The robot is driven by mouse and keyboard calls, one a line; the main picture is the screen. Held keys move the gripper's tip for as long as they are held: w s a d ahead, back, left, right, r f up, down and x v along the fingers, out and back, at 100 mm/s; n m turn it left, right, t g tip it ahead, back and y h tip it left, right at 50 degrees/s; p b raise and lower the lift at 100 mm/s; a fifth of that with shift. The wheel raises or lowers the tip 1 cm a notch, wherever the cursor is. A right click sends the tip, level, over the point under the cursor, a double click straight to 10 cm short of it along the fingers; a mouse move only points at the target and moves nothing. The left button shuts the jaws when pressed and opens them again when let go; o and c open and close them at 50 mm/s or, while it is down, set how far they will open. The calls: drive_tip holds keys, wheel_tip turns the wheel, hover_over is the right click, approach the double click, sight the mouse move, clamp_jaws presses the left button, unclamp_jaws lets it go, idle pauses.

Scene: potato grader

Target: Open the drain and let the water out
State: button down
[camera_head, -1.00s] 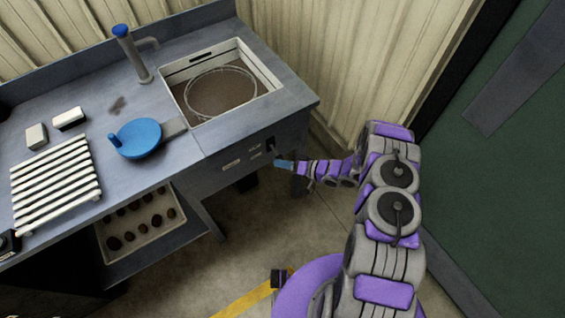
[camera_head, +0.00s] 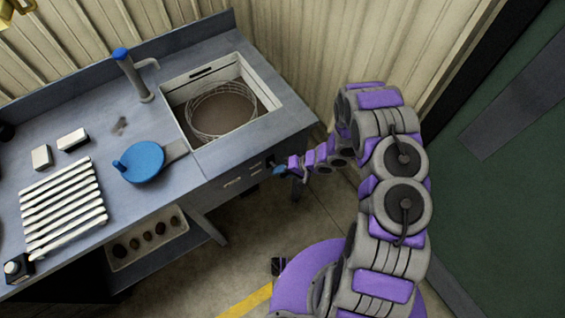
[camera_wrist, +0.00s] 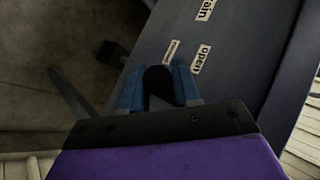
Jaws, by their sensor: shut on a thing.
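The sink (camera_head: 271,103) is a pale-rimmed basin at the right end of the grey bench. A round wire basket (camera_head: 250,92) stands in it, with a brown surface (camera_head: 222,112) low inside. My gripper (camera_head: 279,171) is at the bench's front panel below the sink. In the wrist view its blue fingers (camera_wrist: 159,72) are shut on a black rounded handle (camera_wrist: 158,81), one finger on each side. An "open" label (camera_wrist: 201,60) and a partly cut label ending in "ain" (camera_wrist: 206,9) are on the panel beside it. The drain outlet is not visible.
A blue round pan (camera_head: 144,164), a white slatted rack (camera_head: 62,209) and two pale blocks lie on the bench. A tray of potatoes (camera_head: 172,247) sits below. Floor right of the bench is clear.

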drive_tip(key=shift+w, duration=0.25)
drive_tip(key=c, duration=0.9)
unclamp_jaws()
drive_tip(key=shift+s, duration=0.1)
drive_tip(key=p+v, duration=0.2)
drive_tip(key=v, duration=1.5)
drive_tip(key=shift+d+r, duration=0.1)
